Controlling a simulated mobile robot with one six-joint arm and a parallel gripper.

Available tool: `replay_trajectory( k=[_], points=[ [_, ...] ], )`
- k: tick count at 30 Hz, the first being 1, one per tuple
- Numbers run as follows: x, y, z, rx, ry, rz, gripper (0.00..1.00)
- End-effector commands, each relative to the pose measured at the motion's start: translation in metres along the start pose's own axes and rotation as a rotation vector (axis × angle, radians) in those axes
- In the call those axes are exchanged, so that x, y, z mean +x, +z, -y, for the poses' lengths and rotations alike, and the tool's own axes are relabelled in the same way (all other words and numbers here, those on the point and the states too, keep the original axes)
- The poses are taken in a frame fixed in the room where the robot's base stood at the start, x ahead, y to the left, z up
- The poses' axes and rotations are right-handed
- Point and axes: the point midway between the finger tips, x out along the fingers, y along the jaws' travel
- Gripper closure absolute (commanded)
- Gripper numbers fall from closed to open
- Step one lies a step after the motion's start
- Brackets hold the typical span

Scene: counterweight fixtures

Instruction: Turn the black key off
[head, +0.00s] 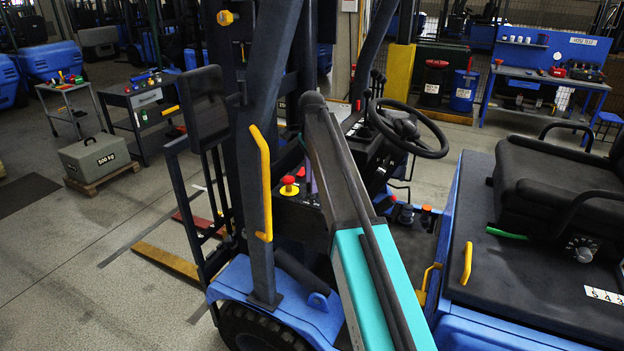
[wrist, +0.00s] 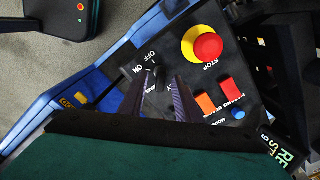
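The black key (wrist: 160,79) stands on the dark control panel in the wrist view, beside the white OFF and ON lettering. Its exact turn is hard to read at this size. My gripper (wrist: 162,73) is open, with one dark purple finger on each side of the key. A gap shows between the key and each finger; I cannot tell how far the fingertips are above the panel. In the head view my arm covers the key and most of my gripper. The panel (head: 297,214) shows partly there, left of my arm.
A red STOP button on a yellow base (wrist: 205,47) sits right of the key. Orange (wrist: 206,104) and red (wrist: 231,89) switches and a blue button (wrist: 238,113) are close to the right finger. The steering wheel (head: 428,152) and the black seat (head: 552,180) are right of my arm.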

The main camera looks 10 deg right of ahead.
Motion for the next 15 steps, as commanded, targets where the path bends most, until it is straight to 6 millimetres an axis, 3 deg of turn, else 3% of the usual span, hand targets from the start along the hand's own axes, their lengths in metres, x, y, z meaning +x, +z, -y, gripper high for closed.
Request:
replay_trajectory(
  k=[12,15],
  points=[
    [0.0055,0.0008,0.0003,-0.001,-0.001,0.0,0.7],
    [0.0054,0.001,0.0003,-0.001,0.0,0.0,0.83]
  ],
)
